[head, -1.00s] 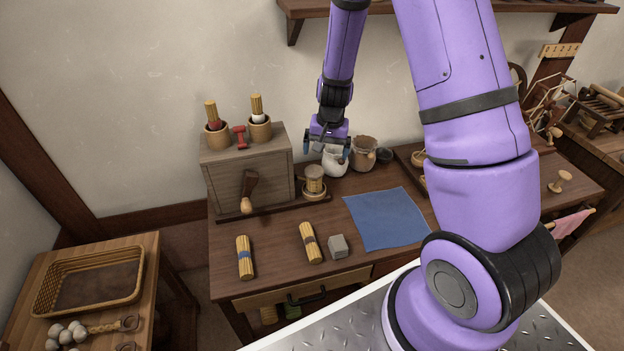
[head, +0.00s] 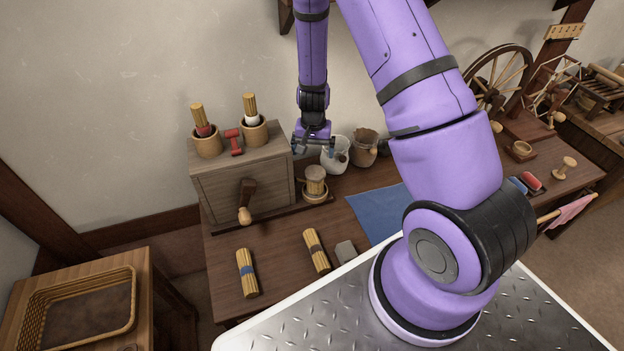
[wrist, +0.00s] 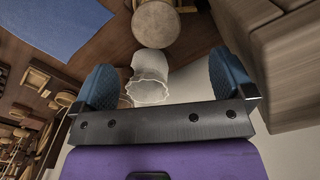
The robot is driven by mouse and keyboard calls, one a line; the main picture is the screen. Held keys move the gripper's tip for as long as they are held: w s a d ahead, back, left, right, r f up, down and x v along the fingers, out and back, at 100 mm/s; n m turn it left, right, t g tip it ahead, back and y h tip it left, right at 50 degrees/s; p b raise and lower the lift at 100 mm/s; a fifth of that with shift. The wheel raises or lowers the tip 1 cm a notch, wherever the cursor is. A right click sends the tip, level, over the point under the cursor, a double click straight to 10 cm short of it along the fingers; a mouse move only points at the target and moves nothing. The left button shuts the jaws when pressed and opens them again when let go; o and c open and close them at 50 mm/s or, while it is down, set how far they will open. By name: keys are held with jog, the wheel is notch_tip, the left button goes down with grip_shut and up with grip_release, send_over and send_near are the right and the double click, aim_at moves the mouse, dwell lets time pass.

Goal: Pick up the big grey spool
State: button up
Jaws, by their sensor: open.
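I cannot make out a big grey spool for certain in either view. My gripper (head: 314,150) hangs above the back of the table, just right of the wooden box, and is open and empty. In the wrist view its two blue fingers stand wide apart (wrist: 163,76). A white jar (head: 336,158) stands behind and right of my gripper; it also shows between the fingers in the wrist view (wrist: 148,82). A small red spool (head: 234,140) stands on the wooden box. A tan wooden spool-shaped piece (head: 565,167) stands at the far right. My arm hides part of the table.
A round tan pot (head: 315,182) and a brown sack (head: 364,148) stand nearby. Two stick bundles (head: 247,272) and a grey block (head: 346,251) lie in front. A blue cloth (head: 375,212) lies flat. A spinning wheel stands back right.

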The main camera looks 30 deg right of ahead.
aim_at(315, 172)
notch_tip(315, 172, down, 5)
jog(key=shift+f, duration=0.2)
jog(key=shift+s+d+f, duration=0.1)
jog(key=shift+d+f, duration=0.05)
jog(key=shift+f, duration=1.15)
jog(key=shift+s+d+f, duration=0.1)
jog(key=shift+f, duration=1.2)
jog(key=c, duration=1)
